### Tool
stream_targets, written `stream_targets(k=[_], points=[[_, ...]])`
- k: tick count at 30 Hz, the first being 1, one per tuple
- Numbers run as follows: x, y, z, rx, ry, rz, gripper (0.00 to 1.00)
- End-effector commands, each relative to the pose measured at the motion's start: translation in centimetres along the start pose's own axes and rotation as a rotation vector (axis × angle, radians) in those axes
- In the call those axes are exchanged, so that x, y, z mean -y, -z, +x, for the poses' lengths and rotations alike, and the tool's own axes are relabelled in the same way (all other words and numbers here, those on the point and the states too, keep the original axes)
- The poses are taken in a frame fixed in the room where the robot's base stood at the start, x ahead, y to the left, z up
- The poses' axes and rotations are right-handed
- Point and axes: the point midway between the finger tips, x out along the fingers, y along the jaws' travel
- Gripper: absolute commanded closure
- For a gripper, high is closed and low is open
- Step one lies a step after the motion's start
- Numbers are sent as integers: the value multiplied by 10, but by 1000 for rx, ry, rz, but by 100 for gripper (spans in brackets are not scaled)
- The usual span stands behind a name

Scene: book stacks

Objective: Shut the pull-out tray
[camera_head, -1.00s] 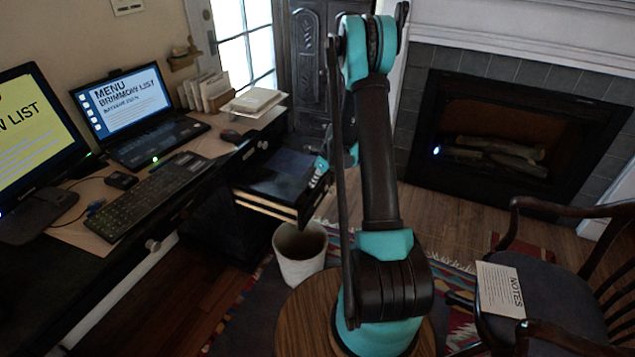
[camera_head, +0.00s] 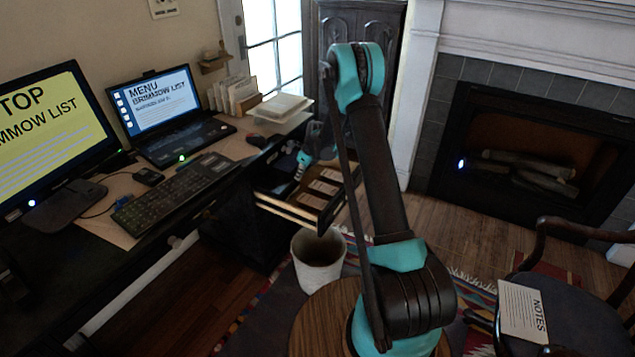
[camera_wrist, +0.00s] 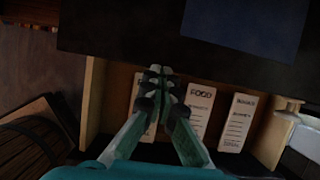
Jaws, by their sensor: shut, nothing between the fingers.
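The pull-out tray (camera_wrist: 115,30) is a dark flat panel across the top of the wrist view, with a dark blue sheet (camera_wrist: 250,25) on it. In the head view the tray (camera_head: 276,170) sits above an open drawer and sticks out only partly over it. My gripper (camera_wrist: 160,72) is shut and empty, its fingertips at the tray's front edge; they look in contact, but the exact contact is hard to tell.
The open drawer (camera_head: 290,208) below holds several cards, one marked FOOD (camera_wrist: 201,105). A white bin (camera_head: 318,262) stands under it. The desk carries a laptop (camera_head: 165,112), keyboard (camera_head: 175,188) and monitor (camera_head: 45,135). A chair (camera_head: 570,310) stands at the right.

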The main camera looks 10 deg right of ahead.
Motion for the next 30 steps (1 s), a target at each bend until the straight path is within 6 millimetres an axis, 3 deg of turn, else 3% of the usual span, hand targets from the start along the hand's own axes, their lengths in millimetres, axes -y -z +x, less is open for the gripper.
stream_targets(k=[1,6,12,30], points=[[0,-14,7,0,0,-4,100],[0,-51,21,-1,-1,-2,100],[0,-75,31,0,0,0,100],[1,-83,34,-1,1,1,100]])
